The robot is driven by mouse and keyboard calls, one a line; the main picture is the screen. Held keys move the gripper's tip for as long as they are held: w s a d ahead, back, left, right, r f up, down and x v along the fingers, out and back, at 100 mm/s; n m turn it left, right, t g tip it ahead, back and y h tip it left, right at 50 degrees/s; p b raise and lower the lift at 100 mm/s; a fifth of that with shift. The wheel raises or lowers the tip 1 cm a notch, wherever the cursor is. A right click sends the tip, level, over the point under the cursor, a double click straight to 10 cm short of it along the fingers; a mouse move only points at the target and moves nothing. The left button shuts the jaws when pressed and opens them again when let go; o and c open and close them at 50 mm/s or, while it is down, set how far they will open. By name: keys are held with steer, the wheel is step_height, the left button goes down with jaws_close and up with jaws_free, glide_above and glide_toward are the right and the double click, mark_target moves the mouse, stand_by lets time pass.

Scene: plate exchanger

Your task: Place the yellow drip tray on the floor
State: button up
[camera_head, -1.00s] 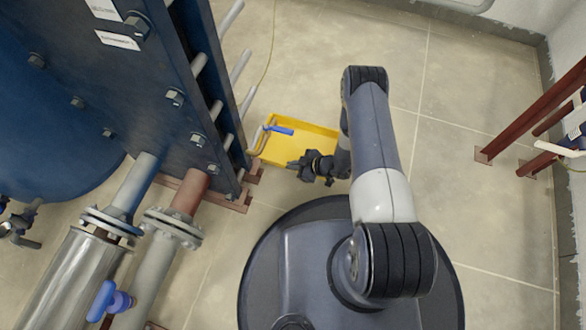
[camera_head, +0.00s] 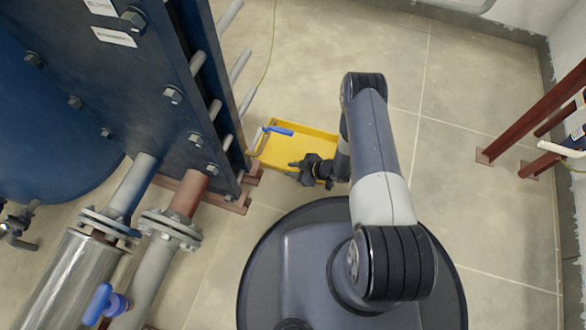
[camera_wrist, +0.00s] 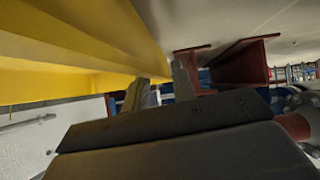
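The yellow drip tray (camera_head: 312,143) is a shallow rectangular pan beside the foot of the blue plate exchanger (camera_head: 205,120) in the head view. The drain valve's blue lever (camera_head: 279,130) overlaps it in that view. My gripper (camera_head: 296,166) is at the tray's near side. In the wrist view the tray's yellow wall (camera_wrist: 110,35) runs down to my gripper's two fingers (camera_wrist: 160,88). They stand slightly apart and appear closed on the tray's edge. I cannot tell whether the tray touches the floor (camera_head: 470,180).
Red feet of the exchanger frame (camera_head: 240,200) stand left of the tray. Grey flanged pipes (camera_head: 165,235) are at lower left. Red posts (camera_head: 530,115) stand at the right. Open tiled floor lies between my arm and those posts.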

steer(key=shift+r, duration=0.15)
steer(key=p+v, duration=0.4)
steer(key=v, duration=0.8)
